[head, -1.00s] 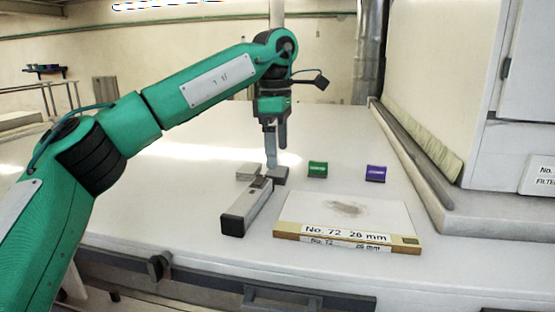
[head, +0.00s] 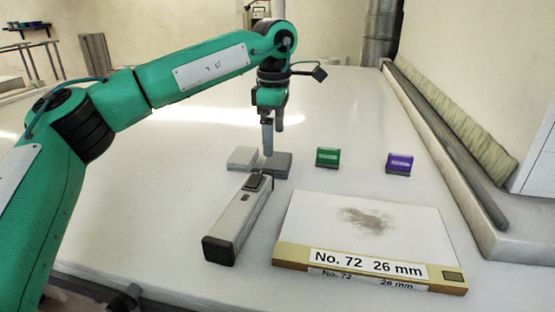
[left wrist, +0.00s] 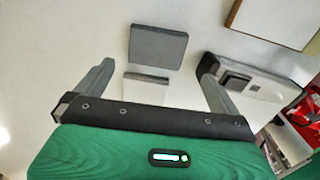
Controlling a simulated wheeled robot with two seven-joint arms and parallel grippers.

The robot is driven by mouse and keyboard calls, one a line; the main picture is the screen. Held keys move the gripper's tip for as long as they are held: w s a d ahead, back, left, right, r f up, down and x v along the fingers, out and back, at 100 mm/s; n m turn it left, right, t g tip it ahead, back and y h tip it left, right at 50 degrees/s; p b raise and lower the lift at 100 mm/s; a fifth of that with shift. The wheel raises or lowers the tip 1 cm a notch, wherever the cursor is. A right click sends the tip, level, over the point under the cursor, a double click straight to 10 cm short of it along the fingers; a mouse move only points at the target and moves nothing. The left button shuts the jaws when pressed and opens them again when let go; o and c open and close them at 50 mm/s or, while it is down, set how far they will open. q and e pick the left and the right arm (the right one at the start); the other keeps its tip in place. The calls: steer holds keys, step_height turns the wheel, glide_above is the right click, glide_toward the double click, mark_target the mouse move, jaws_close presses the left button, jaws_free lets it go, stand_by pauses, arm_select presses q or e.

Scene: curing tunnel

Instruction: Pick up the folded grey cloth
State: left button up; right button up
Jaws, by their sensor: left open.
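A flat darker grey square piece (head: 277,165), which looks like the folded grey cloth, lies on the white table. It also shows in the left wrist view (left wrist: 158,47), beyond my fingertips. A paler grey piece (head: 242,157) lies beside it; in the left wrist view this paler piece (left wrist: 146,88) shows between my fingers, partly hidden by the gripper body. My left gripper (head: 272,140) is open and empty, pointing down over the two pieces, with one finger overlapping the gap between them. I cannot tell its exact height. My right gripper is out of view.
A long grey device (head: 238,220) lies just in front of the grey pieces. A wood-edged board labelled No. 72 26 mm (head: 365,265) lies to the right. A green block (head: 327,157) and a purple block (head: 399,163) stand behind it. The table's back is clear.

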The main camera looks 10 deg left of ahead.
mark_target(271, 159)
arm_select(q)
steer(key=shift+f, duration=0.65)
steer(key=shift+f+p, duration=0.15)
steer(key=shift+p, duration=0.25)
steer(key=f+p, duration=0.1)
steer(key=f, duration=0.1)
steer(key=a+f+p, duration=0.1)
steer(key=f, duration=0.1)
steer(key=shift+w+p, duration=0.25)
steer(key=shift+p, duration=0.05)
steer(key=shift+d+f, duration=0.1)
steer(key=shift+f, duration=0.3)
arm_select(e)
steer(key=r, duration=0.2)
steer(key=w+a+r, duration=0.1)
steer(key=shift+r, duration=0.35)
arm_select(q)
steer(key=shift+c, duration=0.2)
steer(key=c, duration=0.9)
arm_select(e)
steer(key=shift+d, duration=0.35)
